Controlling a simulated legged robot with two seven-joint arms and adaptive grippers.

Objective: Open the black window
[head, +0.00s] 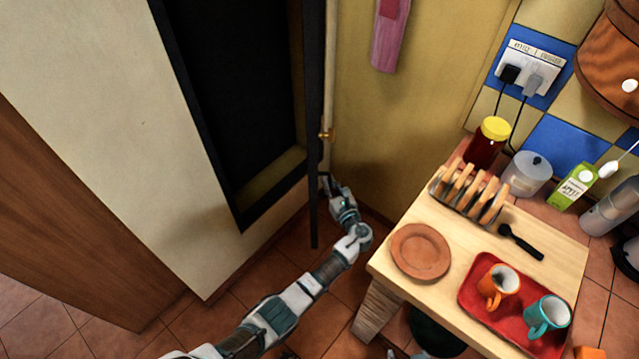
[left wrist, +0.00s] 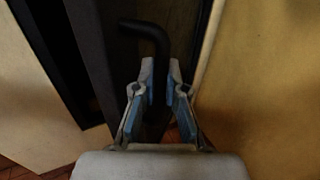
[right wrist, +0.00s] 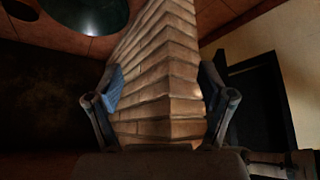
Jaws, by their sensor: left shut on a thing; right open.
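The black window (head: 235,80) is set in the pale wall at the upper left of the head view. Its dark sash (head: 314,150) shows nearly edge-on and stands out from the frame at an angle. My left gripper (head: 326,183) is at the lower part of the sash, on its right side. In the left wrist view, the fingers of my left gripper (left wrist: 161,85) are shut on the black bent handle (left wrist: 150,32), whose lower part is between them. My right gripper (right wrist: 162,88) is open and empty, with the brick counter support beyond its fingers.
The wooden counter (head: 395,275) on its brick support (right wrist: 160,75) is right of my left arm. It holds a plate (head: 420,252), a toast rack (head: 468,195) and a red tray (head: 475,305) with two mugs. Tiled floor (head: 225,315) is clear below the window.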

